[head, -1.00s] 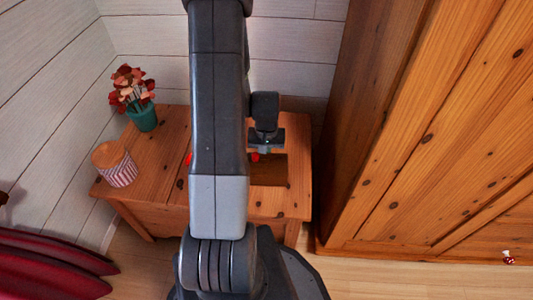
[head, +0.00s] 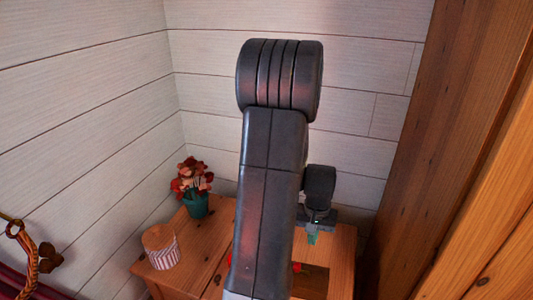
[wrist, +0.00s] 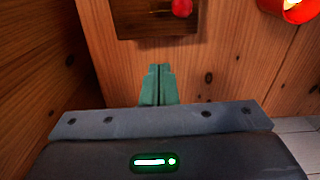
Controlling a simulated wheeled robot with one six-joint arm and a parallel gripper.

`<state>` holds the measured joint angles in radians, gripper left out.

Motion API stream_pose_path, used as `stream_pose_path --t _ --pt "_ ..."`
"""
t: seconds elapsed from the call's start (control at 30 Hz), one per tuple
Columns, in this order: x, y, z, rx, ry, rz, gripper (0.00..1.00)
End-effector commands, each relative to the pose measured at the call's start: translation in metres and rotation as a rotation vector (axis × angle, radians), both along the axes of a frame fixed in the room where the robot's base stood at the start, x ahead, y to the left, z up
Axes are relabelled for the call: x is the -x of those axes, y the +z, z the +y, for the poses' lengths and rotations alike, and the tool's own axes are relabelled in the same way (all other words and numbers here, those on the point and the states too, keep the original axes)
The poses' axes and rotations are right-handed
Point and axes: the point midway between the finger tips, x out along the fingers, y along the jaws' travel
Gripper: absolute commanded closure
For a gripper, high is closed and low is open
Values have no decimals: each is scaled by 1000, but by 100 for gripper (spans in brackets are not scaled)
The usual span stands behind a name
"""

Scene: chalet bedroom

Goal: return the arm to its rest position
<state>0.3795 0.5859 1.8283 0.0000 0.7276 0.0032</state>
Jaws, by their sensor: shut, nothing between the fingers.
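My arm rises through the middle of the head view, with its upper joint (head: 280,78) high against the wall. My gripper (head: 312,238) hangs to the right of the arm, above the wooden nightstand (head: 203,245). In the wrist view its green fingers (wrist: 158,70) are together with nothing between them. A dark brown tray or recess (wrist: 135,22) lies beyond the fingertips, with a red ball-like thing (wrist: 182,7) at it. My arm hides part of the nightstand top.
A teal pot of red flowers (head: 196,204) and a striped cup (head: 162,250) stand on the nightstand's left side. A red, yellow-centred thing (wrist: 292,8) is at the wrist view's upper right. Plank walls stand behind and left; a tall wooden cabinet (head: 415,150) stands at right.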

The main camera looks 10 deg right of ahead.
Motion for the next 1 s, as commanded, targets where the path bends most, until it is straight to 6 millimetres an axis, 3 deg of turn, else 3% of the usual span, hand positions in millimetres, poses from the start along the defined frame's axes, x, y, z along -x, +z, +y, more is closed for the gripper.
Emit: stream_pose_path --t 0.2,0.37,1.0 --pt "0 -4 0 0 0 1 100" --pt "1 -22 0 -1 0 3 100" --pt "0 -144 0 -1 0 3 100"
